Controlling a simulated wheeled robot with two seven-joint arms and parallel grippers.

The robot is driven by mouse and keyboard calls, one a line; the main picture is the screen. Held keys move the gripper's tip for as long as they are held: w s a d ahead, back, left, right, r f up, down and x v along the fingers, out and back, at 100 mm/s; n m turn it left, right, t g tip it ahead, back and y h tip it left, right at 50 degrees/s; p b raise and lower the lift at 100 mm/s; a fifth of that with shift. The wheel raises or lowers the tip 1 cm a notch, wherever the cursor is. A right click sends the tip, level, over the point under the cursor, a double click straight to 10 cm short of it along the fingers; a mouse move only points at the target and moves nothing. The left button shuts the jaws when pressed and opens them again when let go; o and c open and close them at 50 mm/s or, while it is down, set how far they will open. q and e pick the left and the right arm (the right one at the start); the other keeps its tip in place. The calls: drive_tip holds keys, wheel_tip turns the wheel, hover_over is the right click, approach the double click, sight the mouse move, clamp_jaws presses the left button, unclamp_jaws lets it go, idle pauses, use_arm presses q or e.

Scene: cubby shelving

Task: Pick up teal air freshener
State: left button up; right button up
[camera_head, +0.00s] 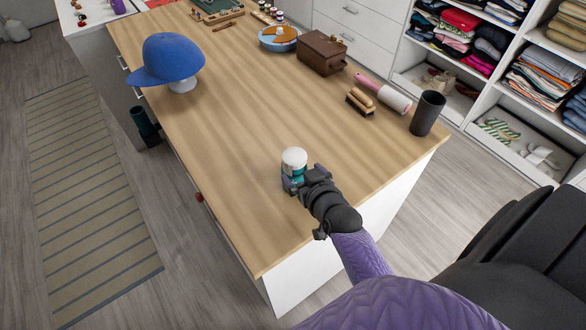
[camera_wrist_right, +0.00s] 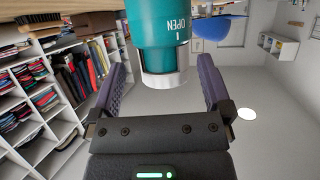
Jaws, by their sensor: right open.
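The teal air freshener (camera_head: 294,163) stands upright on the wooden tabletop near its front, with a white top and teal lower body. My right gripper (camera_head: 296,184) is low over the table at the air freshener. In the right wrist view, the teal body (camera_wrist_right: 158,28) with the word OPEN and its white end sit between the two purple fingers of the open gripper (camera_wrist_right: 161,84). A gap shows on each side, so the fingers look apart from it. In the head view, the gripper hides the lower part of the air freshener. My left gripper is not in view.
A blue cap (camera_head: 168,58) on a stand is at the table's far left. A dark cup (camera_head: 427,113), brush (camera_head: 360,101), lint roller (camera_head: 384,93), brown box (camera_head: 322,53) and blue bowl (camera_head: 278,39) line the right side. The tabletop left of the air freshener is clear.

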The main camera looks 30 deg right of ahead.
sight(298, 170)
drive_tip(key=b+x, duration=0.1)
drive_tip(key=x, duration=0.3)
drive_tip(key=shift+w+a+f, duration=0.1)
drive_tip(key=shift+w+f, duration=0.05)
drive_tip(key=shift+w, duration=0.2)
drive_tip(key=c, duration=1.1)
